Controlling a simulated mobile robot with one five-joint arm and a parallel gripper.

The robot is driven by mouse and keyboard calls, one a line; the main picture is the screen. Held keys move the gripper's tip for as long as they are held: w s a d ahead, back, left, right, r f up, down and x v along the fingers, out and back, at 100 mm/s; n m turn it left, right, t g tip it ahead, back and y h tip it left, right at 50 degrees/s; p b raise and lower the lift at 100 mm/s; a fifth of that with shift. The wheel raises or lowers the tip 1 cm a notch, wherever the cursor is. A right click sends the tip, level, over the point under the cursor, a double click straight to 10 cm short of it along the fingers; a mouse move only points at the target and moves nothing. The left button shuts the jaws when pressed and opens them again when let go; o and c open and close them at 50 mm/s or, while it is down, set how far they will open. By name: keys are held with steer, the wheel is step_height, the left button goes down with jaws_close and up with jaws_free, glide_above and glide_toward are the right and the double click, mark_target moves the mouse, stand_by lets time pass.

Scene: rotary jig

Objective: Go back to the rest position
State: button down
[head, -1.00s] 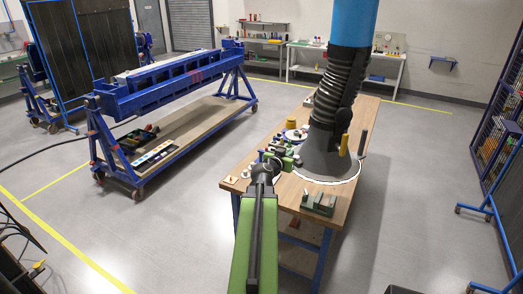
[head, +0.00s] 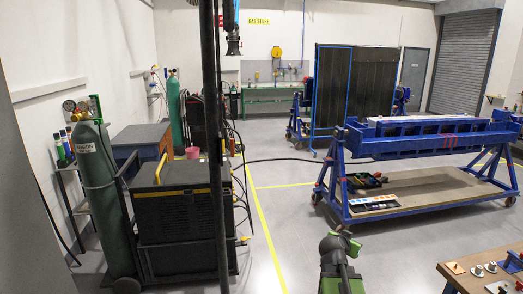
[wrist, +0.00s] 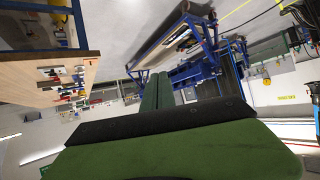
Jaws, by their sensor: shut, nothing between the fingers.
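My gripper shows in the wrist view (wrist: 158,78) as two long green fingers lying side by side, shut and with nothing between them. It points away over the floor, clear of any surface. In the head view, the dark joint and green links of my arm show at the bottom centre, left of the wooden workbench (head: 478,262). The bench also shows at the upper left of the wrist view (wrist: 40,78), apart from my gripper. The fingertips are not clear in the head view.
A blue frame stand (head: 430,143) on castors stands ahead to the right. A green gas cylinder (head: 92,195) and a black cabinet (head: 183,225) stand at the left. A dark vertical post (head: 212,130) crosses the view. Grey floor (head: 300,215) is open between them.

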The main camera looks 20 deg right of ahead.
steer(key=a+f+n+g+y+b, duration=0.15)
steer(key=a+f, duration=0.25)
steer(key=a, duration=0.5)
steer(key=a+f+n+y, duration=0.2)
steer(key=a+f+y, duration=0.15)
steer(key=a, duration=0.65)
steer(key=a+f+n+g+y+b, duration=0.1)
steer(key=a+f+n, duration=0.1)
steer(key=a+f, duration=0.5)
steer(key=s+a+n+g+y, duration=0.3)
steer(key=s+a+n+g, duration=0.2)
steer(key=s+a, duration=0.4)
steer(key=shift+s+a+f+n, duration=0.35)
steer(key=shift+s+a+f, duration=0.1)
steer(key=shift+s, duration=0.2)
